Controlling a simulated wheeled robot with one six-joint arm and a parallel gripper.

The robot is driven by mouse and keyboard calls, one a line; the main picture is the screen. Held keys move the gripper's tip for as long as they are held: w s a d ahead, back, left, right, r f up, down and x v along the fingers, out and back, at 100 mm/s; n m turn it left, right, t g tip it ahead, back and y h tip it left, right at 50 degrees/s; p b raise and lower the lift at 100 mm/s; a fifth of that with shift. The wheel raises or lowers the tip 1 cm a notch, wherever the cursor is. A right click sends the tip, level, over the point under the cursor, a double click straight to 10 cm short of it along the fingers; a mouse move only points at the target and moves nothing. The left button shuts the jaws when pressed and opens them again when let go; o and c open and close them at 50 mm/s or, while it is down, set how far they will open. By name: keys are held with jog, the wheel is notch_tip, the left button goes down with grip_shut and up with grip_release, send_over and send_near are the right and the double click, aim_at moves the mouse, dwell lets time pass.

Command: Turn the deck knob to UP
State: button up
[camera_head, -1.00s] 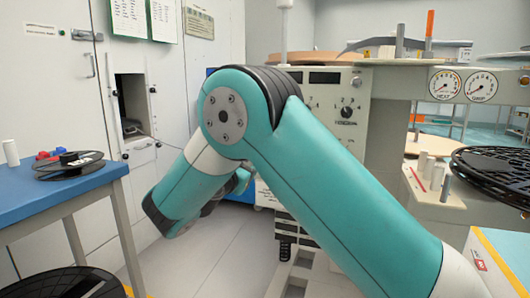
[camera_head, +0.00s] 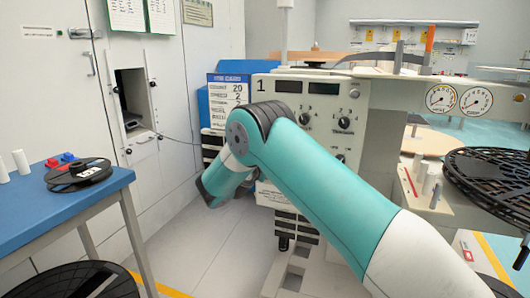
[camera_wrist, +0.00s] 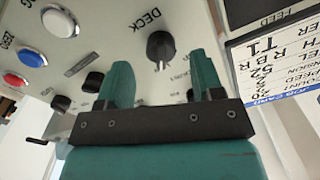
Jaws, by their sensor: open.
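The deck knob (camera_wrist: 161,46) is a round black knob on the pale panel, with DECK printed beside it in the wrist view. The lettering looks upside down there. The knob's setting cannot be read. My gripper (camera_wrist: 162,72) is open, with its two teal fingers apart. The knob shows between and just beyond the fingertips, and nothing is held. Whether a finger touches the knob cannot be told. In the head view my teal arm crosses the lower front of the machine panel (camera_head: 290,87), and the gripper and deck knob are hidden.
White (camera_wrist: 59,22), red (camera_wrist: 16,80) and blue (camera_wrist: 30,57) buttons and several smaller black knobs share the panel. A job card (camera_wrist: 285,60) is close on the right. A blue table (camera_head: 60,205) with a black reel (camera_head: 78,176) stands left, with open floor between.

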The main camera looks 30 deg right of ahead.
jog(key=shift+x, duration=1.55)
jog(key=shift+c, duration=0.2)
jog(key=c, duration=0.9)
jog(key=n, duration=1.1)
jog(key=shift+s+d+n, duration=0.1)
jog(key=shift+s+n, duration=0.05)
jog(key=shift+n, duration=0.15)
jog(key=shift+n+p, duration=0.3)
